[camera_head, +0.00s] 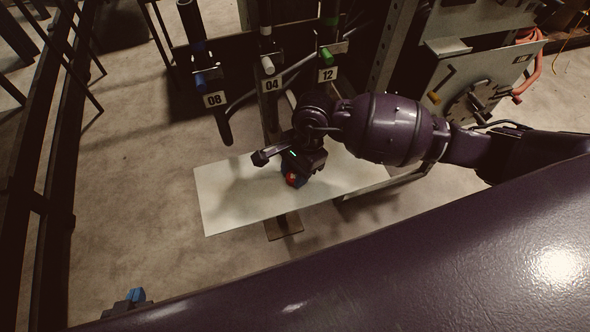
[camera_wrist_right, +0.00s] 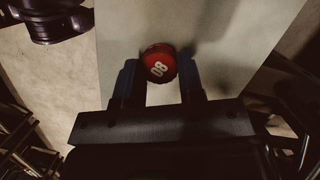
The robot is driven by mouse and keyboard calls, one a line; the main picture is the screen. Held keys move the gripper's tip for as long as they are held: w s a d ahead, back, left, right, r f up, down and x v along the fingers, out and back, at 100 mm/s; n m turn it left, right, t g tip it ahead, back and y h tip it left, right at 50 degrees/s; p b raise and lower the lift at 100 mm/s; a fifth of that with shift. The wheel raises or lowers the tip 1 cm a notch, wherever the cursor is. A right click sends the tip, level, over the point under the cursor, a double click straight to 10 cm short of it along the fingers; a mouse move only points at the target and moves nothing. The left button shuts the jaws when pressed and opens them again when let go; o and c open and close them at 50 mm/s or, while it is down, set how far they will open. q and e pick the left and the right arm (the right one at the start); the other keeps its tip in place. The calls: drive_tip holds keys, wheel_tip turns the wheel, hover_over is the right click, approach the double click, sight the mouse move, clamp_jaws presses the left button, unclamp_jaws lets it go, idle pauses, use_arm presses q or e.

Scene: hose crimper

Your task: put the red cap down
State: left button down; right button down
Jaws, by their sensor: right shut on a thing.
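The red cap (camera_head: 292,180) is small and round, and shows at the tip of my right gripper (camera_head: 299,172) over the pale table (camera_head: 229,206). In the right wrist view the red cap (camera_wrist_right: 158,64) has a white "08" on its face. It sits between the two blue-tipped fingers of my right gripper (camera_wrist_right: 160,85), which is shut on it. Whether the cap touches the table top is unclear. My left gripper (camera_head: 130,300) shows only in part at the bottom left, with a blue tip, and its opening cannot be made out.
Behind the table stand hanging hoses with tags 08 (camera_head: 215,99), 04 (camera_head: 270,84) and 12 (camera_head: 327,74). A grey machine with a round dial (camera_head: 474,105) stands at the right. The left part of the table top is bare. Dark rails run along the left.

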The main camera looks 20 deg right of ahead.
drive_tip(key=shift+f, duration=0.2)
drive_tip(key=shift+f, duration=0.15)
drive_tip(key=c, duration=0.7)
unclamp_jaws()
drive_tip(key=shift+c, duration=0.2)
drive_tip(key=p+v, duration=0.1)
drive_tip(key=v, duration=1.1)
drive_tip(key=shift+r, duration=0.25)
